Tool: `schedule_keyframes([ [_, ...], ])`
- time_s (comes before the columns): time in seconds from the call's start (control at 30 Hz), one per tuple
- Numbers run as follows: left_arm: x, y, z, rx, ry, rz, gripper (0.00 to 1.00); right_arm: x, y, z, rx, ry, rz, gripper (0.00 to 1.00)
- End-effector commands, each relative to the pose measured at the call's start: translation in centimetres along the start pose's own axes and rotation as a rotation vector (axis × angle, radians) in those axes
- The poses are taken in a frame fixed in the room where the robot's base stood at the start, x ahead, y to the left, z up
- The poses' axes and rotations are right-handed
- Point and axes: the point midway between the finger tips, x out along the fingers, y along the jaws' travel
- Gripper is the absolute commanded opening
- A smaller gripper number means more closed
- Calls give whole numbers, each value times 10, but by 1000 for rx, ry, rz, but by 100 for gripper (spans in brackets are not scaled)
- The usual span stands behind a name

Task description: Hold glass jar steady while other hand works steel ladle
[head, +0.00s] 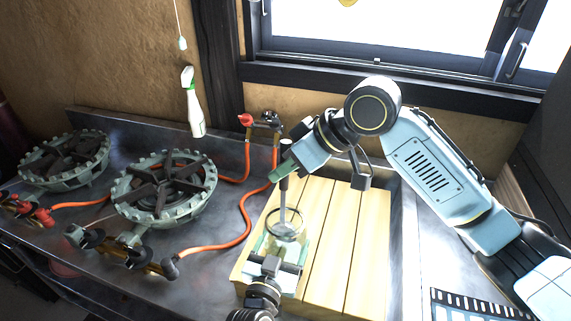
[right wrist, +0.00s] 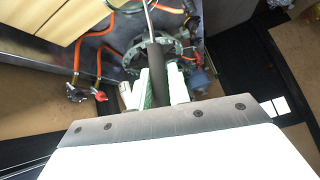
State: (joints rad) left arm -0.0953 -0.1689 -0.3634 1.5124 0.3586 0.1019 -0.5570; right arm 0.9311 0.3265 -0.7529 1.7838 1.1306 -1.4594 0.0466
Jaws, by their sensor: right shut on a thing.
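The steel ladle (head: 283,205) stands nearly upright, its dark handle at the top and its lower end at the glass jar (head: 287,239). My right gripper (head: 284,171) is shut on the ladle's handle. In the right wrist view the dark handle of the ladle (right wrist: 158,75) lies between the fingers of my right gripper (right wrist: 159,92). The clear jar is on the wooden board. My left gripper (head: 279,248) is at the jar from the near side, its fingers beside the glass. The jar's lower part is partly hidden, and I cannot tell whether those fingers touch it.
The slatted wooden board (head: 345,245) lies on a metal counter (head: 215,262). Two gas burners (head: 165,190) (head: 65,157) with orange hoses (head: 235,238) stand at the left. A white spray bottle (head: 194,105) is near the back wall. The board's right part is clear.

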Motion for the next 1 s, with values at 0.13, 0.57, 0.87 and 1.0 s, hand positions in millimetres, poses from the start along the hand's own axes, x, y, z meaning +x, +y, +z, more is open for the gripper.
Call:
schedule_keyframes([
  [0.13,0,0,0,1,-1,0,43,0,0,0,0,0,0,27],
  [0.57,0,0,0,2,-1,0,43,-2,0,0,0,0,0,44],
  [0.87,0,0,1,2,-1,0,43,-50,1,-1,-1,3,4,44],
  [1.0,0,0,0,2,-1,0,43,-80,1,0,0,2,3,44],
])
